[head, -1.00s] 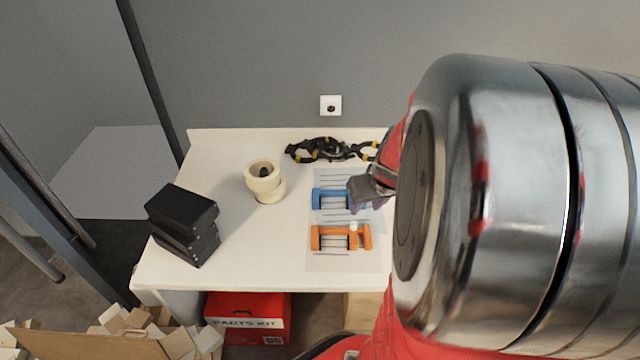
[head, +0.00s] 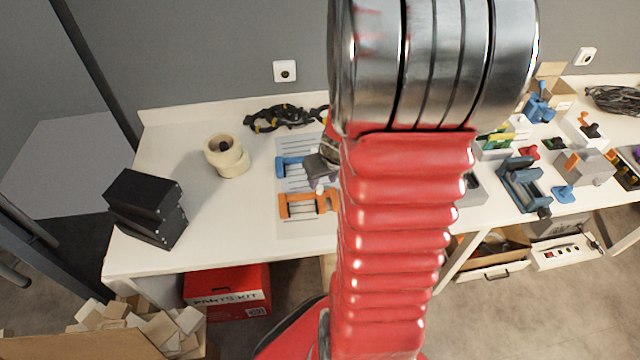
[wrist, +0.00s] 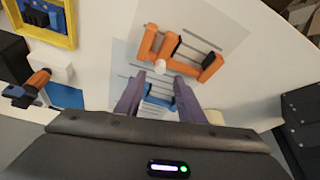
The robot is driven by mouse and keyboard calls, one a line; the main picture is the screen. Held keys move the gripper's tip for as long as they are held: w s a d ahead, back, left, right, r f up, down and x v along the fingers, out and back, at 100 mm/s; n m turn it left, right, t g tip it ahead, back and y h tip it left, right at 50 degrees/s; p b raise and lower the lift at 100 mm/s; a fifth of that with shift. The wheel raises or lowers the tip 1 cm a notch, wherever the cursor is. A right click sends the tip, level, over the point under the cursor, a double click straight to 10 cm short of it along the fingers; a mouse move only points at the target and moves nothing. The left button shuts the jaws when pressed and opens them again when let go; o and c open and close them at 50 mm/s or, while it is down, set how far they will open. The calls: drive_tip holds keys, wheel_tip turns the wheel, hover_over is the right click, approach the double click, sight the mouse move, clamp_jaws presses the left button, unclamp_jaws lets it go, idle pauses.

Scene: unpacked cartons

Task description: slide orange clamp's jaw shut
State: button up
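The orange clamp (head: 297,211) lies on a grey printed sheet on the white table. Its right end is hidden behind my arm in the head view. In the wrist view the orange clamp (wrist: 183,67) shows a gap between its jaws, a dark pad and a white knob (wrist: 160,66) at its near side. My gripper (wrist: 157,82) is open and empty, its two purple fingers apart, with the knob just beyond the fingertips. It also shows in the head view (head: 321,180). A blue clamp (head: 289,166) lies behind the orange one and partly shows between the fingers.
Tape rolls (head: 227,157) and black boxes (head: 147,208) stand on the left of the table. Black-and-yellow spring clamps (head: 280,118) lie at the back. More tools, including a dark blue vise (head: 521,184), crowd the right. Bare table lies left of the sheet.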

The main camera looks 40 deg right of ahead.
sight(320, 187)
drive_tip(key=shift+x, duration=2.7)
drive_tip(key=shift+c, duration=0.5)
clamp_jaws()
